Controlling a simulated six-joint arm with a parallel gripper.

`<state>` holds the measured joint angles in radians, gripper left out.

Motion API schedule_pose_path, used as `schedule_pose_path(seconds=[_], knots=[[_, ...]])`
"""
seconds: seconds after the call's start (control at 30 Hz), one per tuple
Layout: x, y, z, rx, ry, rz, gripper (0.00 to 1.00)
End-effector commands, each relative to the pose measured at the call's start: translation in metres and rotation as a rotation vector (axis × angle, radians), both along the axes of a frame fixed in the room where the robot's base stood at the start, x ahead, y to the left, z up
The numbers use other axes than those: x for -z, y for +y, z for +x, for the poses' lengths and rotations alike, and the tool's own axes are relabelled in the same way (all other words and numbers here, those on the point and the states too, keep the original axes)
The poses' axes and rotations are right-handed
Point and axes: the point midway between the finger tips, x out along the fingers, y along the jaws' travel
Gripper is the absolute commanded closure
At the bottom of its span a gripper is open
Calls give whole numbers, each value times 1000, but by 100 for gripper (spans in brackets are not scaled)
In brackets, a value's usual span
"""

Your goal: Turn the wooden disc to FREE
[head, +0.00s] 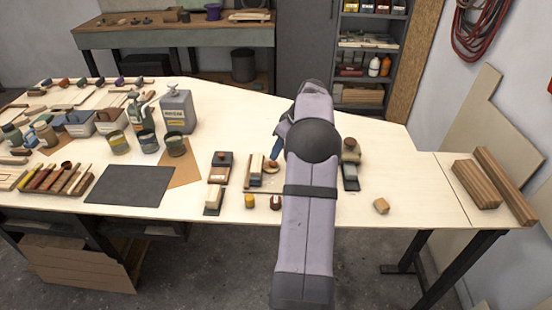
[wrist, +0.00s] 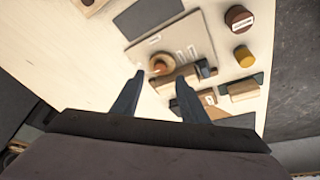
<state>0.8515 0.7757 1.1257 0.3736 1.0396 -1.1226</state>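The wooden disc (wrist: 162,64) sits on a pale board (wrist: 190,40) in the wrist view. It has a light rim and a darker orange-brown middle; which way it is turned is not clear. Small white labels stand near it, too small to read. My gripper (wrist: 160,79) is open and empty, its two dark fingers apart and pointing toward the disc. The height between fingertips and disc cannot be told. In the head view the disc (head: 271,167) shows small beside my gripper, which my arm partly hides.
A wooden block (wrist: 180,79) lies close beside the disc. A yellow cylinder (wrist: 243,56) and a brown round piece (wrist: 238,18) stand near the board.

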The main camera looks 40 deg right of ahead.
Motion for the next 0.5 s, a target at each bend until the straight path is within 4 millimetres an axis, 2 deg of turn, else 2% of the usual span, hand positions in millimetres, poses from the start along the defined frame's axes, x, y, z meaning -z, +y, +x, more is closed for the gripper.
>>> schedule_pose_path(seconds=[0.3, 0.5], knots=[[36, 3, 15, -1, 2, 3, 60], [53, 3, 22, 0, 1, 1, 60]])
